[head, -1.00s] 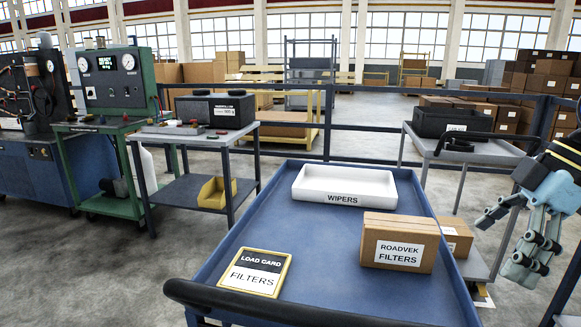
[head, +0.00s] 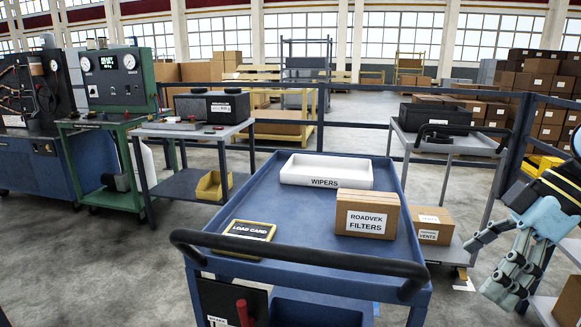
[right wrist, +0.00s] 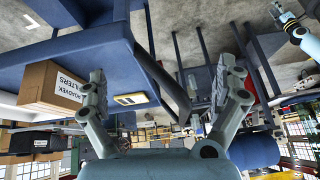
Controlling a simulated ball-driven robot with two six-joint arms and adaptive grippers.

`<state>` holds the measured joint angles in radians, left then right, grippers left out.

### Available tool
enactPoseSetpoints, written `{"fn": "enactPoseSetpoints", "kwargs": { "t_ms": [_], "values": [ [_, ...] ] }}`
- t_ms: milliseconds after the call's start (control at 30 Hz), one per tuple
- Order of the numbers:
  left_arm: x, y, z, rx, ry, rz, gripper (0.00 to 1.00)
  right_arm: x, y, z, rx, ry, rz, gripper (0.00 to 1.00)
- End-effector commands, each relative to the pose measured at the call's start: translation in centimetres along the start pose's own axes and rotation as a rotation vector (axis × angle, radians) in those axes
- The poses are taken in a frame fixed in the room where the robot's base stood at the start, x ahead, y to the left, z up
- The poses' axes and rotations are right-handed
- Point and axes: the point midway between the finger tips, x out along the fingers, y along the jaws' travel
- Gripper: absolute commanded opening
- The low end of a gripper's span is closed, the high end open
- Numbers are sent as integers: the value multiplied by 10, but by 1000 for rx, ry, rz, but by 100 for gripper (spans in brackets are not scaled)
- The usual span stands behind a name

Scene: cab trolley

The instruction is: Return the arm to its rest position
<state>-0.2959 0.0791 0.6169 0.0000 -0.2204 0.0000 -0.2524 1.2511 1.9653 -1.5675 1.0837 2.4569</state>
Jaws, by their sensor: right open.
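My right gripper (head: 488,264) is at the right edge of the head view, beside the blue trolley (head: 222,212) and apart from it. Its fingers are spread and empty, pointing down and to the left. In the right wrist view my right gripper (right wrist: 163,75) shows its two fingers wide apart with nothing between them. A light blue arm part with a dark band, seemingly my left arm (right wrist: 297,32), shows at that view's upper right; its jaws are too unclear to judge. My left gripper is outside the head view.
The trolley carries a white WIPERS tray (head: 326,183), a ROADVEK FILTERS carton (head: 366,220) and a load card (head: 247,238). Its black handle (head: 300,257) is nearest me. A grey cart (head: 471,148) with a black crate (head: 436,118) stands behind right. Floor at left is open.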

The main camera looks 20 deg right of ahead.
Motion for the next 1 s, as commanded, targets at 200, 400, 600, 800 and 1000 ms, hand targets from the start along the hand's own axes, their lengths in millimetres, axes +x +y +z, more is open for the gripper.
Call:
{"fn": "enactPoseSetpoints", "kwargs": {
  "t_ms": [200,400,600,800,1000],
  "values": [
    [1,0,-8,0,15,0,40,41,0,6,214,194,-64,100],
    [1,0,2,0,0,0,40,95,15,16,442,507,-61,100],
    [3,0,5,1,-5,0,40,203,30,97,810,797,239,100],
    [3,0,5,1,-5,0,40,311,-33,208,1067,594,538,100],
    [4,0,4,1,-4,0,40,390,-152,294,1165,176,612,100]
  ]
}}
